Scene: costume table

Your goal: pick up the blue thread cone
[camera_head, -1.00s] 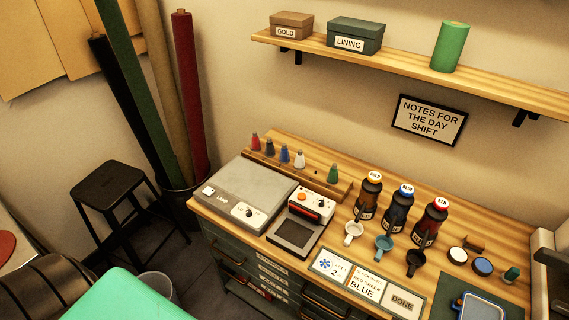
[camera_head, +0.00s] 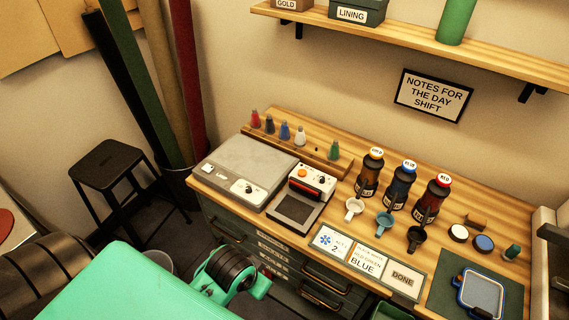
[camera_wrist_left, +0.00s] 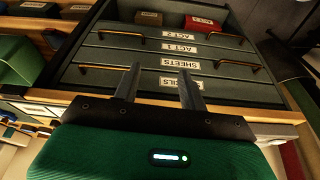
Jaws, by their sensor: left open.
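The blue thread cone (camera_head: 284,132) stands upright on a wooden rack (camera_head: 316,159) at the back left of the costume table. A red cone (camera_head: 255,119) and a green cone (camera_head: 333,150) stand at the ends. My left gripper (camera_wrist_left: 160,80) is open and empty in the left wrist view, in front of the drawer fronts and away from the cones. The head view shows my left arm low, in front of the table, but not clearly its fingers. My right gripper is not in view.
A grey flat-topped device (camera_head: 243,168) and a smaller device with a dark plate (camera_head: 302,197) stand in front of the rack. Bottles and mugs (camera_head: 384,224) are to the right. A shelf (camera_head: 390,38) hangs above. Labelled drawers (camera_wrist_left: 165,62) are below the tabletop.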

